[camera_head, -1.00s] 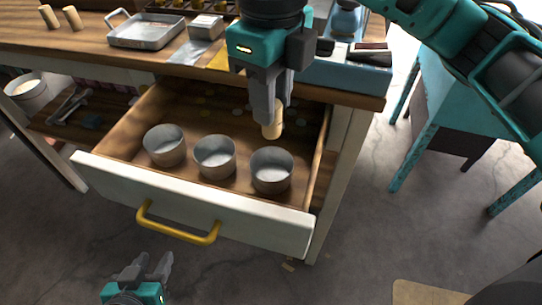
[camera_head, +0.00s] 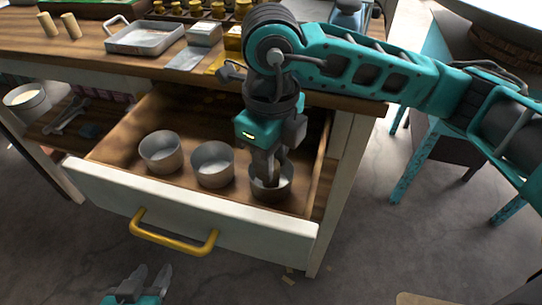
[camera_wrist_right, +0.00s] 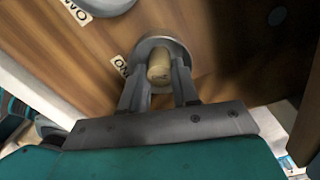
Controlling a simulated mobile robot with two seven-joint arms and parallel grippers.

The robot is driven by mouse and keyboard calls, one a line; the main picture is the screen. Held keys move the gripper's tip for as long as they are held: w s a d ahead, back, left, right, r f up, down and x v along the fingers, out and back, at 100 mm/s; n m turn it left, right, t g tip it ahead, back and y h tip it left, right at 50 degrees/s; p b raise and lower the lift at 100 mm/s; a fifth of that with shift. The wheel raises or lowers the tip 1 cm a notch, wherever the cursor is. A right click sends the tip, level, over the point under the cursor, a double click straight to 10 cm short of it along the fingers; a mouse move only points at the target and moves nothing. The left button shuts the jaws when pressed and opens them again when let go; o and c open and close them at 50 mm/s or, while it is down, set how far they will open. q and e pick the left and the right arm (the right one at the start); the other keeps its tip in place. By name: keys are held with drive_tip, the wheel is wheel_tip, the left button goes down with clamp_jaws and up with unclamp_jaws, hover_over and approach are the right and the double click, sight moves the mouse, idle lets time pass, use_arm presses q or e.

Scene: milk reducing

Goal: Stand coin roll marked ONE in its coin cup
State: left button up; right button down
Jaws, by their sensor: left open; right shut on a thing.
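Three grey metal coin cups stand in a row in the open drawer (camera_head: 120,122): a left cup (camera_head: 160,155), a middle cup (camera_head: 212,170) and a right cup (camera_head: 286,186). My right gripper (camera_head: 268,180) points down into the right cup. In the right wrist view its fingers are shut on a tan coin roll (camera_wrist_right: 158,70), which shows end-on inside the ring of that cup (camera_wrist_right: 172,43). A partly hidden label (camera_wrist_right: 120,65), seemingly ONE, lies beside this cup. Whether the roll touches the cup floor is hidden. My left gripper (camera_head: 146,280) is open and empty, low in front of the drawer.
The drawer front with its yellow handle (camera_head: 172,238) faces me. Two more tan rolls (camera_head: 47,25) (camera_head: 70,26) stand on the worktop, near a metal tray (camera_head: 145,38). The worktop edge lies just behind my right gripper.

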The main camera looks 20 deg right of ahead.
drive_tip(key=shift+f, duration=0.15)
drive_tip(key=c, duration=1.1)
unclamp_jaws()
drive_tip(key=shift+r, duration=0.55)
wheel_tip(320, 180, up, 11)
drive_tip(key=p, duration=0.2)
drive_tip(key=shift+r, duration=0.15)
